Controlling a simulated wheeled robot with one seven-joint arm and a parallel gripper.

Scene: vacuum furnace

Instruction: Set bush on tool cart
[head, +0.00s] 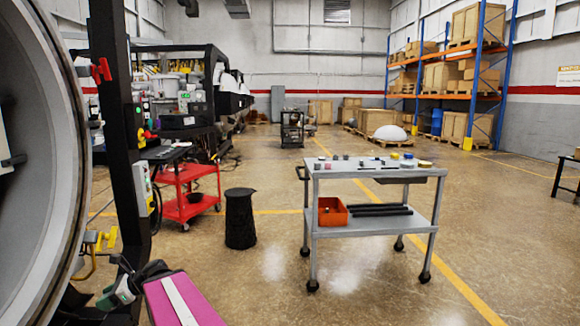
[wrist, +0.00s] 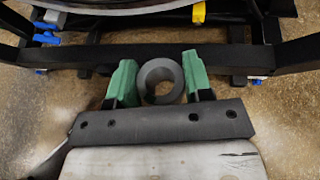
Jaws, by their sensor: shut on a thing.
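A grey ring-shaped bush (wrist: 160,64) sits between the green fingers of my gripper (wrist: 158,60) in the wrist view. The fingers press on it from both sides, and its open bore faces the camera. A grey two-level cart (head: 380,226), which looks like the tool cart, stands right of centre in the head view. Several small parts lie on its top; an orange bin (head: 332,211) and dark bars (head: 380,210) are on its lower shelf. My gripper is at the lower left of the head view, well apart from this cart; the bush is not clear there.
A large round furnace opening (head: 62,170) and a black post (head: 125,130) stand at left. A red cart (head: 185,208) and a black bin (head: 240,218) stand left of the grey cart. Open floor lies around the grey cart. In the wrist view, a black frame bar (wrist: 85,58) crosses just beyond the fingers.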

